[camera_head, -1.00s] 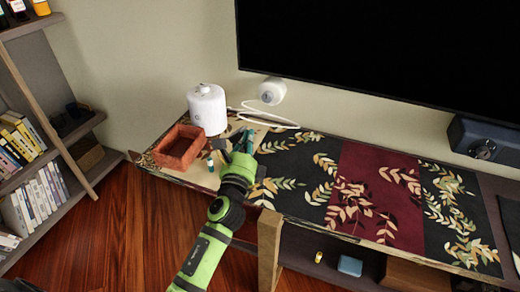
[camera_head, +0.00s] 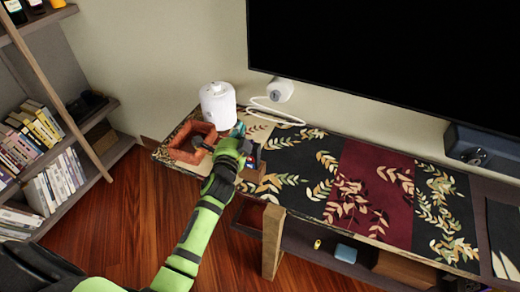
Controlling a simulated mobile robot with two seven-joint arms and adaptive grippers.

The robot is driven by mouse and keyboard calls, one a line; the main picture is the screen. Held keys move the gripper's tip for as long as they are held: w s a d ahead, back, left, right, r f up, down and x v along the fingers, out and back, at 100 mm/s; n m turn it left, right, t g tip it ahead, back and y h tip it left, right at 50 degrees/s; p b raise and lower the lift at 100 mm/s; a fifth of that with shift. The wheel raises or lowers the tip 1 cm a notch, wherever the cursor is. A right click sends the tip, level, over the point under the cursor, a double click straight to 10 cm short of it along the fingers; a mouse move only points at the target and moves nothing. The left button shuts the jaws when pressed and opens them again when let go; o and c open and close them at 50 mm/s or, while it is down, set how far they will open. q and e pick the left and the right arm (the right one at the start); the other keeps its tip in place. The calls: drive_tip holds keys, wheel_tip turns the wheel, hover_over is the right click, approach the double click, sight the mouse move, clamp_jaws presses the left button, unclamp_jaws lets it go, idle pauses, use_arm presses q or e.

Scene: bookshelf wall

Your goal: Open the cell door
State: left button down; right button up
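My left arm reaches up from the bottom, and its gripper (camera_head: 222,138) is over the left end of the long low cabinet (camera_head: 325,182), close to a reddish-brown open box (camera_head: 183,156). The gripper's opening is hard to make out, and I see nothing clearly held in it. No part stands out clearly as the cell door. Below the cabinet top, a dark reddish compartment (camera_head: 249,216) shows at the left end, partly behind my arm. My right gripper is not in view.
A white cylinder (camera_head: 218,107) stands behind the box. A bookshelf (camera_head: 108,155) is on the left, a large black screen (camera_head: 400,70) above. Wood floor (camera_head: 125,225) is clear between shelf and cabinet.

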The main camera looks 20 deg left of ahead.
use_arm(q)
drive_tip(key=shift+a+n+p, duration=0.5)
drive_tip(key=shift+n+p, duration=0.05)
drive_tip(key=shift+n, duration=0.15)
